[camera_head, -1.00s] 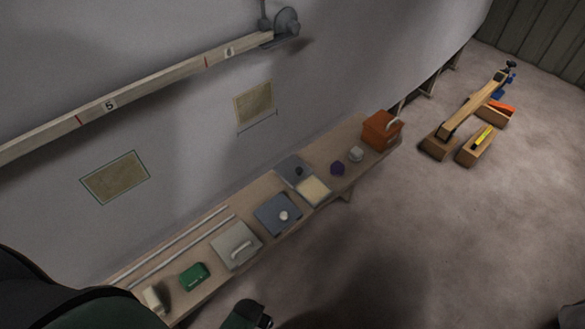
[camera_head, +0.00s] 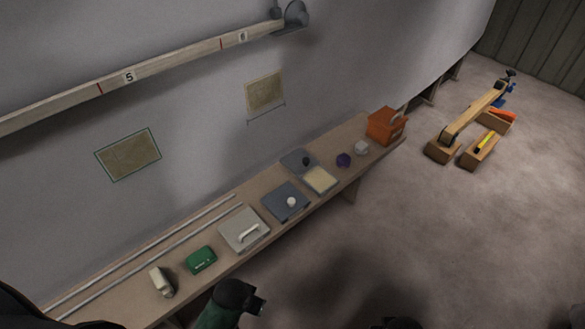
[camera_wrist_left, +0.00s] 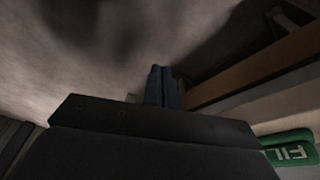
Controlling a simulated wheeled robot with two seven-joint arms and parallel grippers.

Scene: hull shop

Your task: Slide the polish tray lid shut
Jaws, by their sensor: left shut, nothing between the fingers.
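An open tray (camera_head: 320,181) with a pale cream inside sits on the long narrow bench. A flat grey lid (camera_head: 296,157) with a dark knob lies on its wall side and leaves the cream part uncovered. I take this as the polish tray, though no label is readable. My left gripper (camera_head: 258,304) is at the bottom of the head view, in front of the bench's near end, well short of the tray. In the left wrist view its fingers (camera_wrist_left: 162,88) are together and empty. My right gripper cannot be made out.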

